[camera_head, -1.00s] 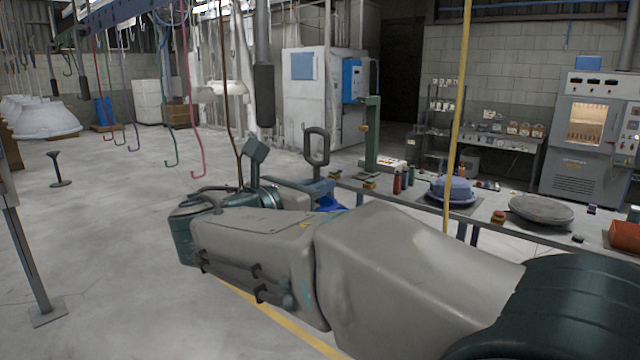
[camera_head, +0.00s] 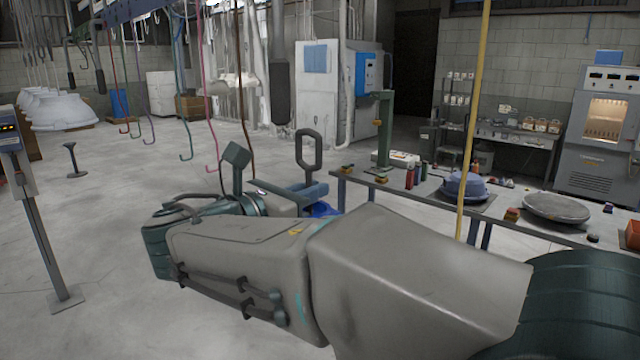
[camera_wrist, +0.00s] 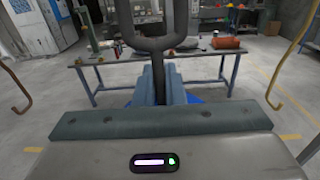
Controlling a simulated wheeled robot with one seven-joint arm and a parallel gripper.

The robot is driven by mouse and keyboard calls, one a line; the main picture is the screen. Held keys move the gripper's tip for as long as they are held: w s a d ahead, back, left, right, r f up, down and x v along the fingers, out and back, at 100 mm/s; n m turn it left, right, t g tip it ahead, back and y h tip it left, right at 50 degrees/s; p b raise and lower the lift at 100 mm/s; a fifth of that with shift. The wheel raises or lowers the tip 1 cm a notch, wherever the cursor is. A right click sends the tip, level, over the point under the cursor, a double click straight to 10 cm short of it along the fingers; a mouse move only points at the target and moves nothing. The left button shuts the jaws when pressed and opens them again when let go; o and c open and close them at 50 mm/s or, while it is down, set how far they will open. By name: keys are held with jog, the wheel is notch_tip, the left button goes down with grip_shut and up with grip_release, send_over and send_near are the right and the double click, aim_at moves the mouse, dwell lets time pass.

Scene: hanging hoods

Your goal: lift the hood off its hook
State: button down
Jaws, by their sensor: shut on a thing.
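My gripper (camera_head: 308,188) is shut on the dark stem of a loop (camera_head: 310,152), which stands upright above the jaws. In the wrist view the jaws (camera_wrist: 160,83) clasp the stem and the loop (camera_wrist: 156,24) rises past the top edge. A patch of blue (camera_head: 324,210) shows just beyond and below the jaws, apparently the hood under the loop; most of it is hidden. No hook shows inside the visible part of the loop. A brown hook (camera_wrist: 16,86) hangs empty to the left in the wrist view, and a yellow hook (camera_wrist: 286,78) hangs to the right.
A workbench (camera_head: 405,208) with a blue domed hood (camera_head: 466,184) and a grey round lid (camera_head: 556,207) stands beyond the arm. White hoods (camera_head: 62,112) hang at the left, with several coloured hooks nearby. A control post (camera_head: 38,230) stands at the left; floor between is open.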

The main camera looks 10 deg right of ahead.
jog(key=shift+p+v, duration=0.65)
jog(key=shift+v, duration=2.4)
jog(key=shift+r, duration=0.1)
